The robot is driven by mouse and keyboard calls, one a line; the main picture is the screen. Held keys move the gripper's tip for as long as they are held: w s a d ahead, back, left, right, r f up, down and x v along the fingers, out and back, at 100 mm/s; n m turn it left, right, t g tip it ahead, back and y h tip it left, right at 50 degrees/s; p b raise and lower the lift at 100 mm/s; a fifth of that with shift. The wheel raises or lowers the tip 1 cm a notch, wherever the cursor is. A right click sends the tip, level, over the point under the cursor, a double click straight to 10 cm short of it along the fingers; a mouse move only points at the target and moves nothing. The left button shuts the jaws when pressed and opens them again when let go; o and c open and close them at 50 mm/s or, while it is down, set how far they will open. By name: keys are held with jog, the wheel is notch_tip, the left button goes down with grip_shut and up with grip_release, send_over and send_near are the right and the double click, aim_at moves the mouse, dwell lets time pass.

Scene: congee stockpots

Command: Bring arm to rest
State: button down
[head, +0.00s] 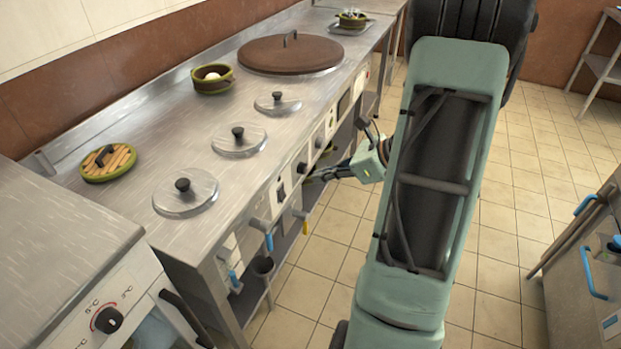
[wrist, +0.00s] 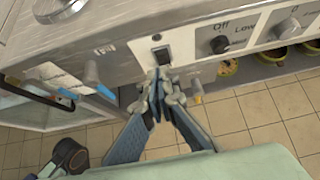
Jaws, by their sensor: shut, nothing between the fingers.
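My gripper (wrist: 157,92) is in the wrist view, fingers together and empty, pointing at the steel front panel (wrist: 195,42) of the cooking counter. Its tips overlap the panel below a black rocker switch (wrist: 161,56); I cannot tell whether they touch it. In the head view my gripper (head: 322,174) is beside the counter's front edge, below the countertop, partly hidden by its own wrist. My teal arm fills the right middle of that view and hides part of the floor.
The steel counter (head: 130,205) holds several lidded pots, a large brown lid (head: 290,54), a small pot (head: 212,78) and a bamboo lid (head: 108,161). Blue-handled taps (head: 269,240) stick out of its front. A steel cabinet (head: 592,285) stands right. Tiled floor (head: 515,220) is free between.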

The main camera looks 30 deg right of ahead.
jog(key=shift+v, duration=0.8)
jog(key=shift+w+r, duration=0.1)
jog(key=shift+r, duration=0.05)
